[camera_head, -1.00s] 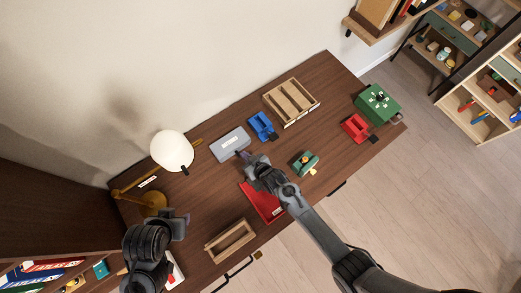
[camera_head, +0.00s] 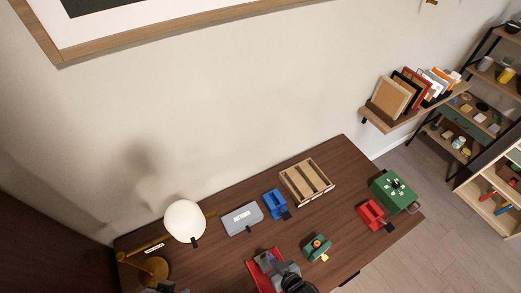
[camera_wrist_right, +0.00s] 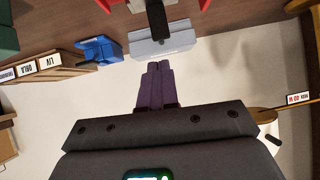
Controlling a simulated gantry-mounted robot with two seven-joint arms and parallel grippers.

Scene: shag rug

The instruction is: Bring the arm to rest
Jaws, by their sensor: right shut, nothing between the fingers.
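My right gripper (camera_head: 268,262) is at the bottom middle of the head view, over a red tray (camera_head: 254,276) on the desk. In the right wrist view its two purple fingers (camera_wrist_right: 155,82) are together with nothing between them. The right arm runs off the bottom edge. Only a small dark part of my left gripper (camera_head: 166,287) shows at the bottom left of the head view, and its fingers cannot be made out.
The brown desk (camera_head: 216,268) holds a lamp (camera_head: 184,220), grey box (camera_head: 243,218), blue bin (camera_head: 276,204), wooden divided tray (camera_head: 307,181), green tape dispenser (camera_head: 317,247), red bin (camera_head: 371,214) and green box (camera_head: 396,191). A wall shelf (camera_head: 413,112) stands out at right.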

